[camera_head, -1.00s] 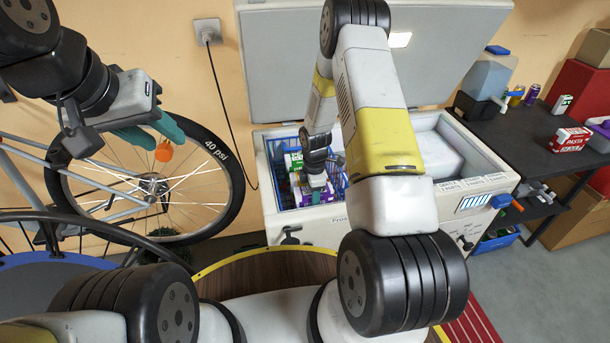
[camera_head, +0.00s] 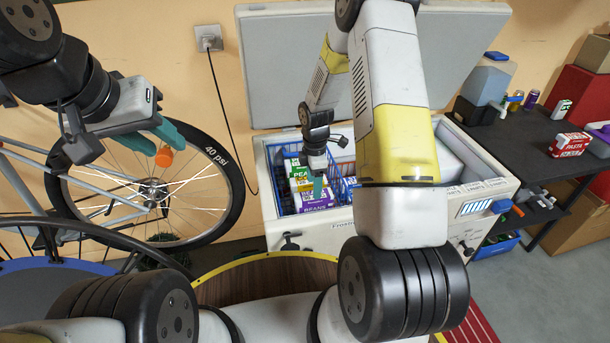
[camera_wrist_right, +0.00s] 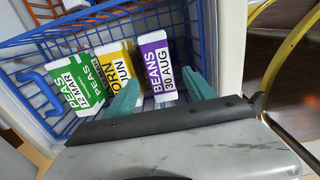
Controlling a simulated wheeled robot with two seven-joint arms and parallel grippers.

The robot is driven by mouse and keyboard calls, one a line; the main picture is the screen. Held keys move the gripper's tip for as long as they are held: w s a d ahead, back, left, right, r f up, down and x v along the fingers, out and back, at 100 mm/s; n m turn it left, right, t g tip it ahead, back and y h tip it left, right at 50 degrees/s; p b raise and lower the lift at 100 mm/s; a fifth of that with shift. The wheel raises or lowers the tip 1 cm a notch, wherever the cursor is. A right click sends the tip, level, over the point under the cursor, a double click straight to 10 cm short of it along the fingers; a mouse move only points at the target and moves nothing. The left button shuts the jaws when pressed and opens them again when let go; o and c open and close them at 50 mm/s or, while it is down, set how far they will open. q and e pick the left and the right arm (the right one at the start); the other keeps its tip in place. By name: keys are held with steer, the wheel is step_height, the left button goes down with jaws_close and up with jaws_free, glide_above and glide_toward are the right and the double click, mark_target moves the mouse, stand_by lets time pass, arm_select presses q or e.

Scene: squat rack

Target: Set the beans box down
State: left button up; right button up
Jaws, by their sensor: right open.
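The beans box (camera_head: 317,201), purple and white, stands in the blue basket (camera_head: 340,188) inside the white chest freezer. In the right wrist view the beans box (camera_wrist_right: 158,67) is upright beside a yellow corn box (camera_wrist_right: 117,62) and a green peas box (camera_wrist_right: 75,82). My right gripper (camera_head: 317,188) is open at the beans box. Its teal fingers (camera_wrist_right: 162,95) are apart, one on each side of the box in that view; I cannot tell whether they touch it. My left gripper (camera_head: 160,135) hangs in front of the bicycle wheel, away from the freezer.
The freezer (camera_head: 330,237) has its lid (camera_head: 300,70) raised behind it. A dark table (camera_head: 525,135) with a pasta box (camera_head: 570,145) and cans stands on the right. A bicycle wheel (camera_head: 230,185) is on the left. The basket rim surrounds my right gripper.

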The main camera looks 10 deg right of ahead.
steer(key=s+r+m+t, duration=0.1)
steer(key=s+r+m, duration=0.3)
steer(key=r, duration=0.8)
steer(key=s+r+m+t, duration=0.2)
steer(key=s+r+m, duration=0.15)
steer(key=r, duration=0.95)
steer(key=s+a+r+m+t+y, duration=0.1)
steer(key=s+r+m, duration=0.4)
steer(key=s, duration=0.3)
steer(key=s+a+r+m+t+y, duration=0.1)
steer(key=s+r+m+t, duration=0.1)
steer(key=s+r+m, duration=0.3)
steer(key=shift+s+r, duration=0.45)
steer(key=shift+s, duration=1.45)
steer(key=shift+a, duration=0.1)
